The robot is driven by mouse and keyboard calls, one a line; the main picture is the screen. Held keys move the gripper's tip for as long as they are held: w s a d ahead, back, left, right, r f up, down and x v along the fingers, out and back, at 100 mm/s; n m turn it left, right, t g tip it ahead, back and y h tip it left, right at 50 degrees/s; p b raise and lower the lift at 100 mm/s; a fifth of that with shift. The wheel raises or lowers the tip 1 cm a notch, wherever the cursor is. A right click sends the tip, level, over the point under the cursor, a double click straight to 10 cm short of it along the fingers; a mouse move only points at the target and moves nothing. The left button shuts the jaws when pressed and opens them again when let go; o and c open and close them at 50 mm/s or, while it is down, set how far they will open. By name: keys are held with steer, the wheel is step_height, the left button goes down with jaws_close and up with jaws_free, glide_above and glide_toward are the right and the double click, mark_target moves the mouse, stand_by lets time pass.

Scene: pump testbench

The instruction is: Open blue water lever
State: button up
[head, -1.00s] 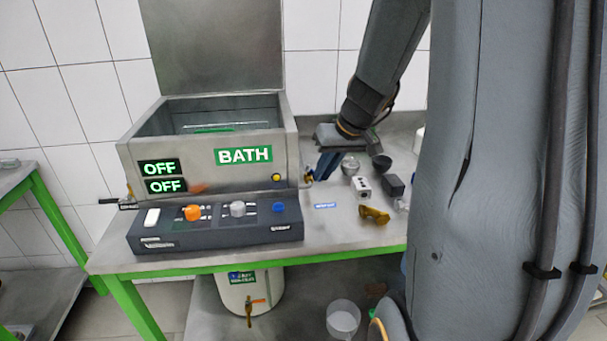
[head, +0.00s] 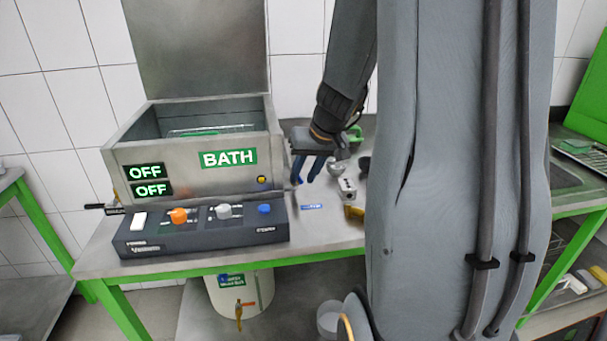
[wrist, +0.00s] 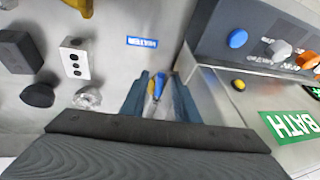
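The blue lever (wrist: 158,82) shows in the wrist view as a small blue piece with a brass-coloured part beside it, close to the side of the bath. My gripper (wrist: 161,88) is open, with its two blue fingers on either side of the lever and a gap between them. Contact with the lever cannot be made out. In the head view my gripper (head: 305,172) points down just right of the bath (head: 190,165), and the lever cannot be made out there. A blue WATER label (wrist: 143,42) lies on the bench near the fingertips.
A control panel (head: 200,240) with orange, grey and blue knobs stands before the bath. A white socket block (head: 347,189), a dark block (wrist: 20,50), a dark round piece (wrist: 38,95) and a yellow-brown piece (head: 355,213) lie on the bench (head: 320,232) right of the gripper.

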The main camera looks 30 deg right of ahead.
steer(key=shift+r, duration=0.1)
steer(key=v, duration=0.7)
steer(key=shift+s+r, duration=0.15)
steer(key=shift+r, duration=0.25)
